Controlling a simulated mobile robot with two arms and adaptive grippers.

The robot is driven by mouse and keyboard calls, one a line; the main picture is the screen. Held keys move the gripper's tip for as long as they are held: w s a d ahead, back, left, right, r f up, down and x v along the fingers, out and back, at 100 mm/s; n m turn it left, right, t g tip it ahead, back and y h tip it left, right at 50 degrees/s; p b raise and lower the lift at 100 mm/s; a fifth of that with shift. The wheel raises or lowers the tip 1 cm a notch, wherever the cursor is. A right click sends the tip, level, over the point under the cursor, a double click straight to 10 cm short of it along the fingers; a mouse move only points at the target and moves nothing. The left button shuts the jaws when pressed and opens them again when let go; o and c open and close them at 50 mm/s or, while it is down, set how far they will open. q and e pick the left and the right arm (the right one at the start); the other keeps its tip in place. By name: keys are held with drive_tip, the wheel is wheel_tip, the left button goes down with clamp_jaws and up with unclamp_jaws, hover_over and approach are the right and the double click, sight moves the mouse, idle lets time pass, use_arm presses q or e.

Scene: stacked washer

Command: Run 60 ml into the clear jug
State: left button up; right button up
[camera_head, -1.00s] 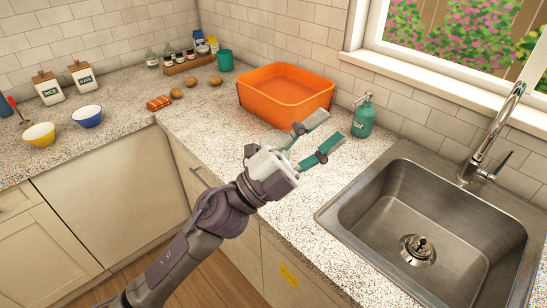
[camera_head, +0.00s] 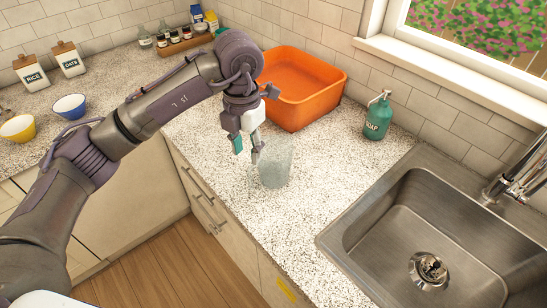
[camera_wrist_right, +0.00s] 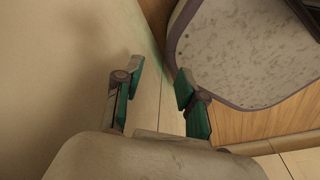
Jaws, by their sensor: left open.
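The clear jug (camera_head: 277,166) stands upright on the speckled counter, left of the sink, in the head view. My left gripper (camera_head: 247,150) points down at the jug's left side, open, with its two teal-tipped fingers apart. One finger is close to the jug's left rim; I cannot tell whether it touches. The faucet (camera_head: 520,172) rises behind the sink (camera_head: 405,235) at the right edge. In the right wrist view my right gripper (camera_wrist_right: 159,80) is open and empty, above the floor beside a pale panel. It is not seen in the head view.
An orange tub (camera_head: 300,95) stands behind the jug, with a teal soap bottle (camera_head: 377,118) to its right. A blue bowl (camera_head: 70,107) and yellow bowl (camera_head: 18,128) are at the left. The counter between jug and sink is clear.

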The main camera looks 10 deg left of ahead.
use_arm(q)
drive_tip(key=p, duration=0.1)
hover_over(252, 189)
wheel_tip(252, 189, down, 5)
wheel_tip(252, 189, down, 3)
drive_tip(key=shift+a+r+p, duration=0.15)
drive_tip(key=shift+p, duration=0.55)
drive_tip(key=f, duration=0.1)
drive_tip(key=f+p, duration=0.1)
drive_tip(key=f, duration=0.1)
drive_tip(key=shift+w+f, duration=0.2)
drive_tip(key=shift+f, duration=0.25)
drive_tip(key=c, duration=0.7)
clamp_jaws()
use_arm(e)
drive_tip(key=s+r, duration=0.1)
drive_tip(key=r, duration=0.1)
drive_tip(key=s+r, duration=0.1)
drive_tip(key=s, duration=0.1)
drive_tip(key=shift+r, duration=0.4)
drive_tip(key=shift+w, duration=0.1)
